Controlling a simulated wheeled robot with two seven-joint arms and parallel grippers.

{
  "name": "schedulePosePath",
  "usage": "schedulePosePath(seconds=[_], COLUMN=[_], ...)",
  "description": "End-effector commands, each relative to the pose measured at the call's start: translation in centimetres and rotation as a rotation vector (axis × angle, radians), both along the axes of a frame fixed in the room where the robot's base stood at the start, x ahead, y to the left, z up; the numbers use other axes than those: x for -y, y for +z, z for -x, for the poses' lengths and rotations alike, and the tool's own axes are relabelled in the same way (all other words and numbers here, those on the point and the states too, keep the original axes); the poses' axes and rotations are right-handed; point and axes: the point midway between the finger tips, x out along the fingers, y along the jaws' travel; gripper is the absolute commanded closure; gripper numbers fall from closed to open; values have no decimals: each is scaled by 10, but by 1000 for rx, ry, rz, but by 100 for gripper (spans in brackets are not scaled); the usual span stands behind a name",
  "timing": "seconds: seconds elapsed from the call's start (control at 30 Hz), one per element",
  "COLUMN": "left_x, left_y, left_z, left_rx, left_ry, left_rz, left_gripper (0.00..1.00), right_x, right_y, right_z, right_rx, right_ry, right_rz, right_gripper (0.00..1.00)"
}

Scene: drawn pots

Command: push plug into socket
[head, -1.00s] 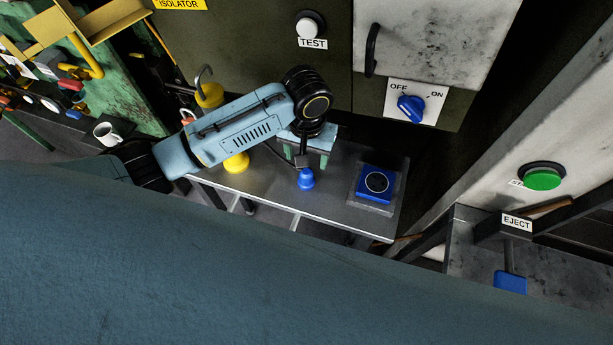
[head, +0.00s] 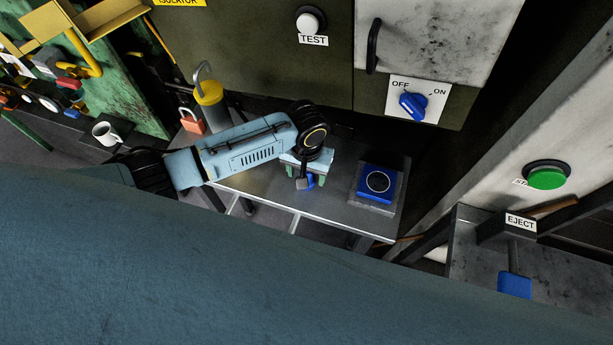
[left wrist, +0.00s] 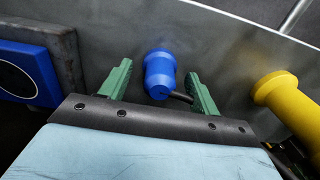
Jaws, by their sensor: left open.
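The blue plug (left wrist: 159,72) stands on the metal bench and shows between the green fingers of my left gripper (left wrist: 158,70) in the left wrist view, with gaps on both sides. A dark cable leaves its near side. In the head view the plug (head: 310,181) is mostly hidden behind my gripper (head: 306,177). My left gripper is open; I cannot tell its exact height over the plug. The blue socket (head: 377,183), with a round dark face, sits to the right on the bench; its edge shows at left in the wrist view (left wrist: 25,72). My right gripper is not in view.
A yellow object (left wrist: 276,90) stands right of the plug in the wrist view.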

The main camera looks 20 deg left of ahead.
Motion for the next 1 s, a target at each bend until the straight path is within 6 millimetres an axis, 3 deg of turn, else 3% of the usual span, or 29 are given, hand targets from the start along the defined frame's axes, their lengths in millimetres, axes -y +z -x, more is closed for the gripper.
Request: schedulePosePath(seconds=[0.1,0.43,0.8,1.0], left_x=[0,0,0,0], left_y=[-9,-9,-9,-8], left_z=[0,0,0,0], left_rx=[0,1,1,1], left_ry=[-1,-1,-1,0], left_rz=[-1,0,-1,0], left_gripper=[38,38,84,84], right_x=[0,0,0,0], right_y=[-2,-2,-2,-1], right_z=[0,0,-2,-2], right_rx=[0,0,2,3], right_ry=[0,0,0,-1], right_rz=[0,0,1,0], right_gripper=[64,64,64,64])
